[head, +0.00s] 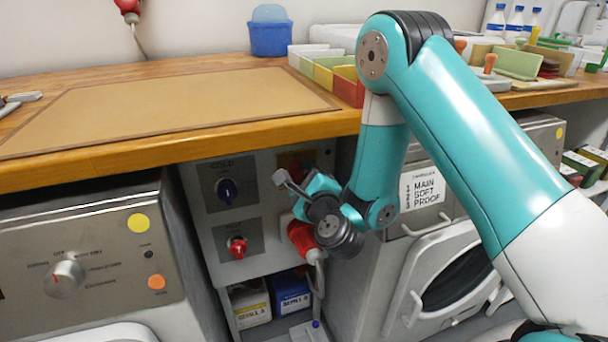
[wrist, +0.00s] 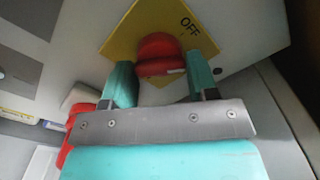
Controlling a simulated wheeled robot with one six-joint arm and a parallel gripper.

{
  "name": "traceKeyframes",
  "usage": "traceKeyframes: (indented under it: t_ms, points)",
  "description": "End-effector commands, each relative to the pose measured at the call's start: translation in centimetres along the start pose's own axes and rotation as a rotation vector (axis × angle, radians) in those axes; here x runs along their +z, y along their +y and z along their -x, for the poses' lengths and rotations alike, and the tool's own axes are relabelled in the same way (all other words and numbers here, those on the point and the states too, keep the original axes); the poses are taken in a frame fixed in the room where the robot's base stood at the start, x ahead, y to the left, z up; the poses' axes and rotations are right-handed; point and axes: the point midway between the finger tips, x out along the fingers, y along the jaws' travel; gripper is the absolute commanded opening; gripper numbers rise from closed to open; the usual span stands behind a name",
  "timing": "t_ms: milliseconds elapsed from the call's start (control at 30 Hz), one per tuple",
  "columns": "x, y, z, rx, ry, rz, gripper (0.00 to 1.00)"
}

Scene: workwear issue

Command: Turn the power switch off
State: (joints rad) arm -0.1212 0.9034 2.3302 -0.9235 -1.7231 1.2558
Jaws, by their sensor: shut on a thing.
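The power switch shows in the wrist view as a red knob (wrist: 157,47) on a yellow plate (wrist: 128,38) marked "OFF". My gripper (wrist: 161,75) has one teal finger on each side of the knob and is shut on it. In the head view, my gripper (head: 284,183) is at the right part of the grey panel (head: 262,222) under the wooden counter, and it and my wrist hide most of the switch there.
A red plug (head: 303,241) with a pale cable hangs just below my wrist. The counter edge (head: 200,146) passes above. Machines stand on both sides.

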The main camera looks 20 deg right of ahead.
Motion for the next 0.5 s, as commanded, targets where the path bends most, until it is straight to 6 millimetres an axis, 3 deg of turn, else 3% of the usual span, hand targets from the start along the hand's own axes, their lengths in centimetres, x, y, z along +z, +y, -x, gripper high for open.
traceKeyframes:
  t_ms: [500]
  points:
    - [0.22, -0.13, 0.07, 0.003, -0.002, 0.440, 0.30]
